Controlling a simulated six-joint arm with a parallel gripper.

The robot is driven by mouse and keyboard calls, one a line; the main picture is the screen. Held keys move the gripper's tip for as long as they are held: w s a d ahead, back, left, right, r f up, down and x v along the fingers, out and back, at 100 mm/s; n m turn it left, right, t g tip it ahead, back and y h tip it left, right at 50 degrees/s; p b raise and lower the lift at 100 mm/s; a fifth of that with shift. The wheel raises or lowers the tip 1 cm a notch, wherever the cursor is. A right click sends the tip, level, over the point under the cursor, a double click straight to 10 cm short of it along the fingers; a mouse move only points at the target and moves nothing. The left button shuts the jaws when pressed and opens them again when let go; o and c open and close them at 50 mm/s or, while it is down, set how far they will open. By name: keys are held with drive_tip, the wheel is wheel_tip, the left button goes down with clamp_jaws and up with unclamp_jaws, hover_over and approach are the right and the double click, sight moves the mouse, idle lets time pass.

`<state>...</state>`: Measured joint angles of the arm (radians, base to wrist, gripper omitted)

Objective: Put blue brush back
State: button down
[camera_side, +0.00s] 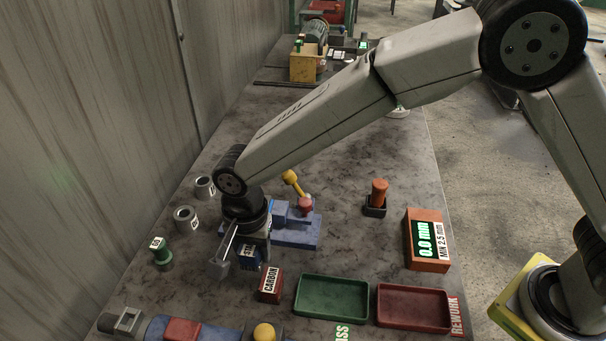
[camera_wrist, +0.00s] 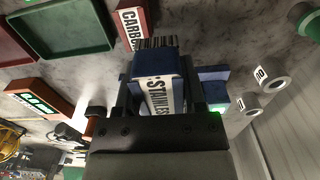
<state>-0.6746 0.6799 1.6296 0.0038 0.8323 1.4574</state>
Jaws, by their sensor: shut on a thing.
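The blue brush (camera_wrist: 160,82) with a white STAINLESS label is between my gripper's fingers in the wrist view, bristles pointing away from the wrist. In the side view the blue brush (camera_side: 250,257) shows below my gripper (camera_side: 248,240), near the table, just left of the red CARBON block. My gripper (camera_wrist: 163,95) is shut on the blue brush. The red CARBON block (camera_side: 270,284) stands beside it; it also shows in the wrist view (camera_wrist: 130,28). I cannot tell whether the brush touches the table.
A blue vise-like fixture (camera_side: 297,232) stands behind the gripper. A green tray (camera_side: 331,298) and a red tray (camera_side: 413,307) lie at the front right. Grey rings (camera_side: 186,218), an orange gauge box (camera_side: 427,241) and an orange-topped holder (camera_side: 376,198) stand around. The table's middle right is clear.

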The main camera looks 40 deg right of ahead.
hover_over(237, 277)
drive_tip(key=shift+s+f, duration=0.2)
drive_tip(key=shift+f, duration=2.5)
drive_tip(key=shift+w+f, duration=0.15)
drive_tip(key=shift+f, duration=0.1)
drive_tip(key=shift+a+f, duration=0.1)
drive_tip(key=shift+f, duration=1.45)
drive_tip(key=shift+f, duration=0.15)
drive_tip(key=shift+c, duration=0.9)
unclamp_jaws()
wheel_tip(237, 277, up, 12)
